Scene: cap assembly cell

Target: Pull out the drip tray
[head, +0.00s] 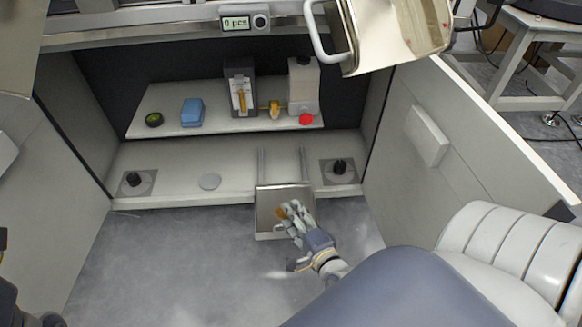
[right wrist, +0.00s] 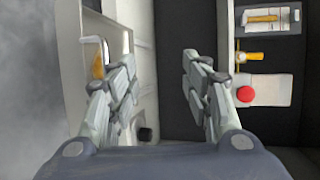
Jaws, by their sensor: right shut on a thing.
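The drip tray (head: 268,206) is a square metal tray at the front edge of the lower shelf, right of its middle. It sticks out over the floor, with two rails (head: 261,165) running back behind it. My right gripper (head: 291,212) is at the tray's front, shut on it. The fingers hide part of the tray, and a small orange-brown part shows beside them. In the right wrist view the tray (right wrist: 118,42) lies beyond the left finger, and the exact contact is hard to see. My left gripper is not clearly seen.
The upper shelf (head: 160,98) holds a blue block (head: 192,112), a dark dispenser and a white bottle. Open doors (head: 470,130) flank the cabinet. The floor in front is clear.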

